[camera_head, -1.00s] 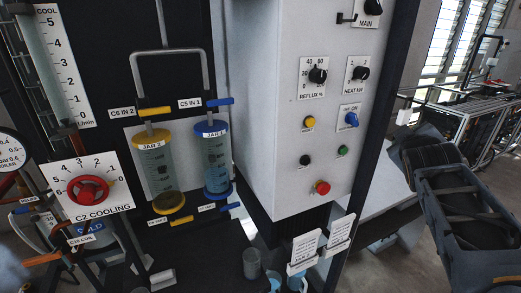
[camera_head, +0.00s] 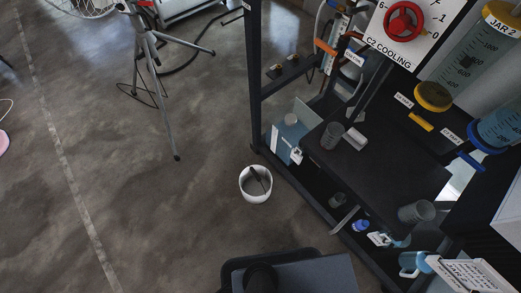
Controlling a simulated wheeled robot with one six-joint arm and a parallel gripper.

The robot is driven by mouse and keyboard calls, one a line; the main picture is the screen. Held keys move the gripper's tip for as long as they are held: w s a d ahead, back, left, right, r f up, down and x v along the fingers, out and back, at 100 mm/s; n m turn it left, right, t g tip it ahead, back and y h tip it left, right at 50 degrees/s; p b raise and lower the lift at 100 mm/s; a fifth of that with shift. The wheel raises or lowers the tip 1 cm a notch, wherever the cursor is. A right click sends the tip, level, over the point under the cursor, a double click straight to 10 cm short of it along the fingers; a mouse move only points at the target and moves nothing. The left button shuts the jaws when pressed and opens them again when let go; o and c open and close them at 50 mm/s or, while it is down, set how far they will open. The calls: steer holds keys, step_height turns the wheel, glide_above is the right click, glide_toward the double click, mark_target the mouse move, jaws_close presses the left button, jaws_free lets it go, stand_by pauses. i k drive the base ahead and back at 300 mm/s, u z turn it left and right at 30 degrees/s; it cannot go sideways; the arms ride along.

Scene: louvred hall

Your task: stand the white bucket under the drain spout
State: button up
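The white bucket (camera_head: 256,196) stands upright on the concrete floor, just left of the front lower edge of the black rig. A dark, thin shape shows inside its open mouth; I cannot tell whether it is a handle or a shadow. I cannot pick out the drain spout for sure. The yellow-capped jar labelled JAR 2 (camera_head: 480,55) and a blue-capped jar (camera_head: 508,122) hang on the rig at the upper right. My gripper is not in view.
A tripod (camera_head: 152,62) stands at the upper left. The floor left of the bucket is clear.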

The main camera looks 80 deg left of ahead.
mark_target(255, 181)
steer(key=u, duration=2.65)
steer(key=k, duration=0.2)
steer(key=u, duration=0.75)
steer(key=i, duration=0.7)
steer(key=z, duration=0.15)
